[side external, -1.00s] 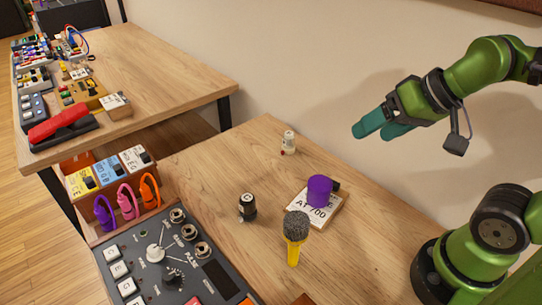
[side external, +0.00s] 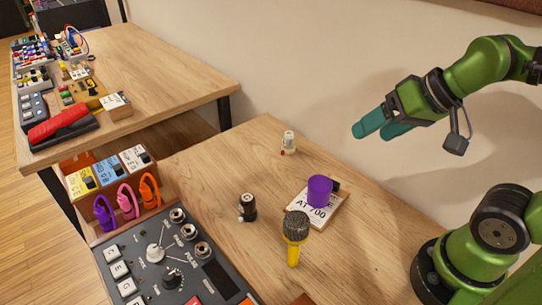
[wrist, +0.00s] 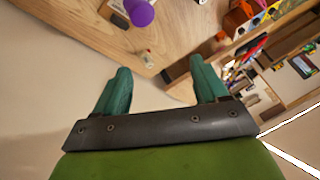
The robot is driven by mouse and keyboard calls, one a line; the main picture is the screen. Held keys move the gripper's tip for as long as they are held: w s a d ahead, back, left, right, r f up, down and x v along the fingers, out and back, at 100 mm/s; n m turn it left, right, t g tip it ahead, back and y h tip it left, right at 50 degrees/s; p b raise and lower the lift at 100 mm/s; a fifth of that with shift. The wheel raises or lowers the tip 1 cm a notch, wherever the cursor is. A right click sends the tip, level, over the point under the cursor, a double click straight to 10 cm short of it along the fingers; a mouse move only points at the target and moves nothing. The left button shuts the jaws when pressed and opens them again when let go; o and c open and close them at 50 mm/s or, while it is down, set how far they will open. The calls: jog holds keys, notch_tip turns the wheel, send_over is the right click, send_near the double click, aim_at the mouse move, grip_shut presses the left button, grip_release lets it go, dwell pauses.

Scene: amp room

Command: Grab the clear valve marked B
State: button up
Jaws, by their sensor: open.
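A small pale, clear-looking valve (side external: 288,141) with a reddish mark near its base stands upright on the wooden table by the wall. It also shows in the wrist view (wrist: 147,60), beyond and between my fingertips. A darker valve-like piece (side external: 247,207) with a black body stands nearer the mixer. Markings on both are too small to read. My gripper (side external: 371,130) is open and empty, raised above the table to the right of the pale valve. In the wrist view its two teal fingers (wrist: 160,68) are apart with nothing between them.
A purple cylinder (side external: 319,190) sits on an AT 700 box (side external: 302,213). A mixer panel (side external: 165,258) and pedals (side external: 108,172) with coloured cables lie left. Table around the pale valve is clear; the wall (side external: 320,80) is close behind.

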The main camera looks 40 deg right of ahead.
jog(key=m+g+h, duration=0.2)
jog(key=g+h, duration=0.1)
jog(key=h, duration=0.2)
send_near(291, 135)
jog(key=shift+m+g+y, duration=0.3)
jog(key=x, duration=0.7)
jog(key=shift+w+d, duration=0.3)
jog(key=shift+w+x, duration=0.15)
jog(key=shift+x, duration=1.4)
jog(key=shift+w+x, duration=0.1)
jog(key=shift+x, duration=1.4)
jog(key=shift+a, duration=0.1)
